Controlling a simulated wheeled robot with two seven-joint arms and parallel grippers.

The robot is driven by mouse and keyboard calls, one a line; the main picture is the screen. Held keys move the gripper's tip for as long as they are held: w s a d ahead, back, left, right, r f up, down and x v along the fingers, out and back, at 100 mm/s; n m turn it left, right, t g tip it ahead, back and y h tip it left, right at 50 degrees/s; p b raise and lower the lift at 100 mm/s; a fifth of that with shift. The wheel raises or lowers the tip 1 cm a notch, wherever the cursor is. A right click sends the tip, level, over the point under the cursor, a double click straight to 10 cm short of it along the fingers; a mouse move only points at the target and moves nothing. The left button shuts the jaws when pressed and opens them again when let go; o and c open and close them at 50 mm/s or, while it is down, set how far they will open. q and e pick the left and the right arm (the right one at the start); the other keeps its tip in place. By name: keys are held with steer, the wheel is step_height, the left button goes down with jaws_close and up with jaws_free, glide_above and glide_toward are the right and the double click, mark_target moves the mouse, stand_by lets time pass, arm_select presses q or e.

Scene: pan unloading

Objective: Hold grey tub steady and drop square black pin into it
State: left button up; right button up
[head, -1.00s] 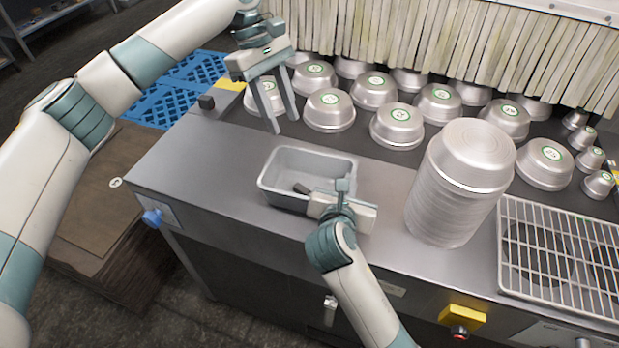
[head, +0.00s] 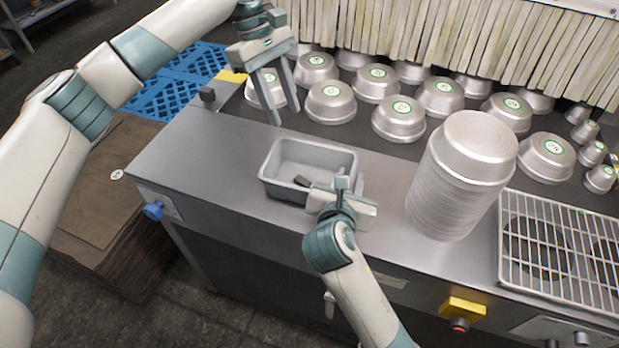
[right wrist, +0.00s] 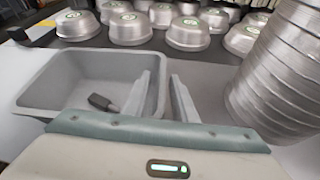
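The grey tub (head: 283,188) stands on the steel counter and also shows in the right wrist view (right wrist: 50,85). The small black pin (head: 302,181) lies on the tub's floor; in the right wrist view the pin (right wrist: 102,102) is left of the fingers. My right gripper (head: 349,184) is at the tub's right wall. Its fingers (right wrist: 168,98) stand apart, the left one over the tub's inside and the right one outside; contact with the wall is unclear. My left gripper (head: 286,116) is open and empty, above the counter behind the tub.
A tall stack of metal pans (head: 455,195) stands right of the tub. Several upturned pans (head: 398,118) lie on the dark belt behind. A wire grate (head: 560,245) is at the far right. The counter (head: 205,150) left of the tub is clear.

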steer(key=v, duration=1)
stand_by(0.4)
